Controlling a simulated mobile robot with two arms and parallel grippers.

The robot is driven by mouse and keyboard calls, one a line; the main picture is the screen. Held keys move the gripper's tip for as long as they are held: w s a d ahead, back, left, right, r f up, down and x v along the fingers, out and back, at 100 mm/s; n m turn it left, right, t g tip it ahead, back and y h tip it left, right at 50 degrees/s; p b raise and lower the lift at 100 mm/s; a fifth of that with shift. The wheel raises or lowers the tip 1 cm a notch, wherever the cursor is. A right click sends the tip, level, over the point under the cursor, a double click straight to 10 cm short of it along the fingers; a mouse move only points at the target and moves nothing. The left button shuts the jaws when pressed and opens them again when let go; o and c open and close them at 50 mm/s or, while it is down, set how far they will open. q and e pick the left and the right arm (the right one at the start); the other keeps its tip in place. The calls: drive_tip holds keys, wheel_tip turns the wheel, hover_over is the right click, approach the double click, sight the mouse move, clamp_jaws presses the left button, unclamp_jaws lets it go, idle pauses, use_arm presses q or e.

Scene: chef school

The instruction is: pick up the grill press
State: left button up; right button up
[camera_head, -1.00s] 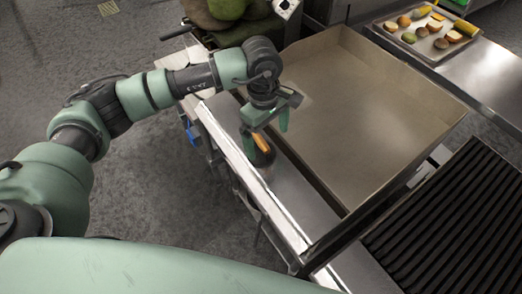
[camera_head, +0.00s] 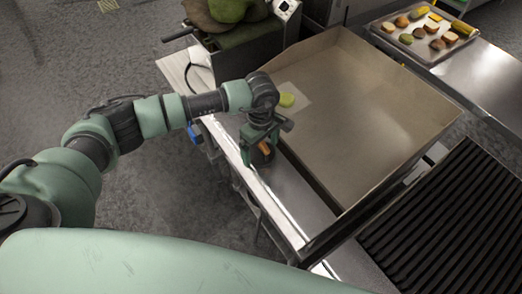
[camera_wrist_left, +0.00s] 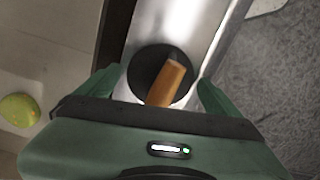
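The grill press (camera_head: 261,158) is a round dark disc with an orange-brown wooden handle. It sits on the narrow steel ledge beside the big metal tray, partly hidden by my left gripper in the head view. My left gripper (camera_head: 257,150) is right over it, pointing down. In the left wrist view the press (camera_wrist_left: 147,68) lies between the two green fingers, its handle (camera_wrist_left: 170,78) running toward the gripper's palm. The fingers are apart, with gaps to the handle on both sides. My right gripper is not in view.
The large high-walled metal tray (camera_head: 350,115) is just right of the press and holds a yellow-green item (camera_head: 287,99) on a pale sheet. A ridged black grill (camera_head: 450,225) is at lower right. A food tray (camera_head: 424,30) stands at the back right. Open floor lies left of the ledge.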

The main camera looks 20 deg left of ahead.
use_arm(q)
drive_tip(key=c, duration=1.5)
drive_tip(key=shift+w+r, duration=0.1)
drive_tip(key=c, duration=0.3)
